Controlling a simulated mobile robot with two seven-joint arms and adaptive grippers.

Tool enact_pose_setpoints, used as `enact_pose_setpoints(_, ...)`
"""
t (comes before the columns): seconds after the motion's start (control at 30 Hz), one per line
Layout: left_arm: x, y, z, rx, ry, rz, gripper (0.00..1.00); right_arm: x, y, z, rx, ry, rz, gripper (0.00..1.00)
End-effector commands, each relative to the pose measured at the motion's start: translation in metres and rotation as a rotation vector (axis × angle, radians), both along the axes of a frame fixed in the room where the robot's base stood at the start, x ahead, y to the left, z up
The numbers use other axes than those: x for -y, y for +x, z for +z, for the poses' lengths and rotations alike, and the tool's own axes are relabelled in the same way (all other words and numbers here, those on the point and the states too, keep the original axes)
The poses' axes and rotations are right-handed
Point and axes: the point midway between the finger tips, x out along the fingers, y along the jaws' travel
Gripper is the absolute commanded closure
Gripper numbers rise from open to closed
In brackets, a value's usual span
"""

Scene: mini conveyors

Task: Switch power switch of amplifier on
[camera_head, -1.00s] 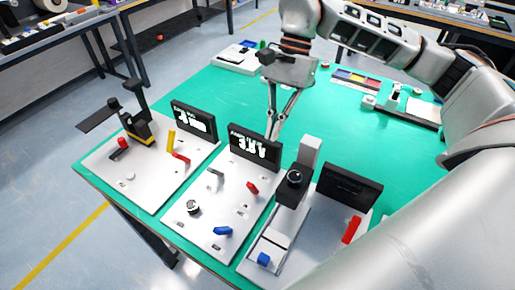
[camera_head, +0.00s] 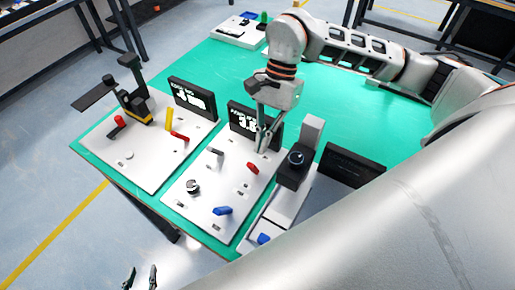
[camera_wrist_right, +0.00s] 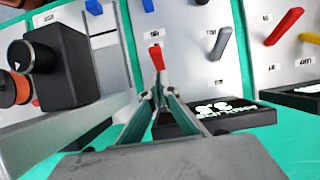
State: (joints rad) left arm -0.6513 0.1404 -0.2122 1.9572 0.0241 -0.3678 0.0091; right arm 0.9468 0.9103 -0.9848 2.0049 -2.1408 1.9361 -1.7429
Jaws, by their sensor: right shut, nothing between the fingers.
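Three white panels with switches and dark display boxes stand on the green table; I cannot read which one is the amplifier. My right gripper (camera_head: 261,150) is shut and empty over the back of the middle panel (camera_head: 200,170), in front of its lit display (camera_head: 238,122). A red switch lever (camera_head: 253,168) stands close to its fingertips. In the right wrist view the closed fingertips (camera_wrist_right: 160,92) point at this red lever (camera_wrist_right: 157,58), and I cannot tell if they touch. My left gripper (camera_head: 140,278) shows only fingertips, open and empty, below the table's front edge.
The table's back middle is clear.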

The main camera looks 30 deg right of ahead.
Motion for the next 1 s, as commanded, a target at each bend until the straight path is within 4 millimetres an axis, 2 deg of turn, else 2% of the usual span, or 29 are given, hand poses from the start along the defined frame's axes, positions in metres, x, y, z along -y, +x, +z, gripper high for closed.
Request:
enact_pose_setpoints(0.2,0.000,0.005,0.010,0.014,-0.002,0.000,0.68,-0.017,-0.010,-0.006,0.000,0.001,0.001,1.00)
enact_pose_setpoints(0.6,0.001,0.006,0.011,0.015,-0.002,0.000,0.68,-0.020,-0.011,-0.008,0.001,-0.001,-0.001,1.00)
enact_pose_setpoints(1.0,0.000,-0.001,-0.010,-0.004,0.000,0.000,0.68,-0.040,-0.024,-0.013,-0.002,0.001,0.003,1.00)
